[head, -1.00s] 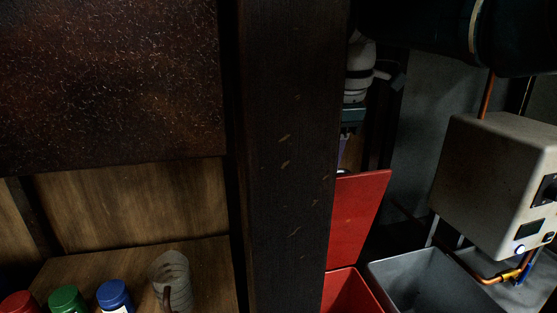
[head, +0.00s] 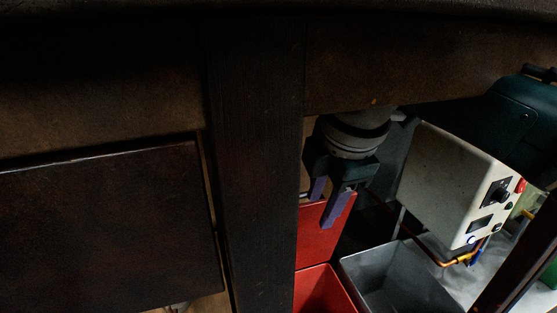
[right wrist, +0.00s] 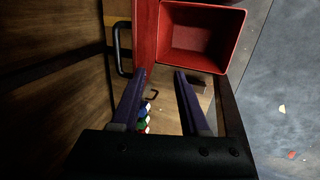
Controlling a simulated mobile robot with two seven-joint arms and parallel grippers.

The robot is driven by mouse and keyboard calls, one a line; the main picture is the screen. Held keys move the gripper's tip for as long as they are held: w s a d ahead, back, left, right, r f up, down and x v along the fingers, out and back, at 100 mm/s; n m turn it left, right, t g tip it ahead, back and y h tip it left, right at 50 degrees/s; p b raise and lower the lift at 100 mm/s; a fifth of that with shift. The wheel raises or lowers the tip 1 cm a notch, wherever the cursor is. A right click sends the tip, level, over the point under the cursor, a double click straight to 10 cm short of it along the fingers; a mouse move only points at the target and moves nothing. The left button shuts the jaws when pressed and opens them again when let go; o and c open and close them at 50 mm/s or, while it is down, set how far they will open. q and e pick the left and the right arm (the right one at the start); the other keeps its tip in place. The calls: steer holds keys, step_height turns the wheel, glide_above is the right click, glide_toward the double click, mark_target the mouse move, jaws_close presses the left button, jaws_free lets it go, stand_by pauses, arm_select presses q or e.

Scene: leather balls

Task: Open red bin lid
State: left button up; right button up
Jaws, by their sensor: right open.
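The red bin (head: 322,292) stands low behind the dark wooden post, partly hidden by it. Its red lid (head: 318,240) stands raised behind the opening, tilted upward. In the right wrist view I see into the red bin (right wrist: 200,38), which looks empty, with the lid as a red strip (right wrist: 145,35) along its left side. My right gripper (head: 321,211) is open, its purple fingers overlapping the lid's upper part in the head view; I cannot tell if they touch it. The fingers also show in the right wrist view (right wrist: 158,74), with nothing between them. My left gripper is out of view.
The dark post (head: 258,180) blocks part of the head view. A grey open bin (head: 395,280) stands right of the red bin. A cream control box (head: 450,185) with pipes is farther right. A dark handle (right wrist: 120,48) shows left in the right wrist view.

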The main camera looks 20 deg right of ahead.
steer(key=s+p, duration=0.1)
steer(key=s, duration=0.3)
steer(key=shift+s+p, duration=0.1)
steer(key=shift+p, duration=0.25)
steer(key=shift+c, duration=0.4)
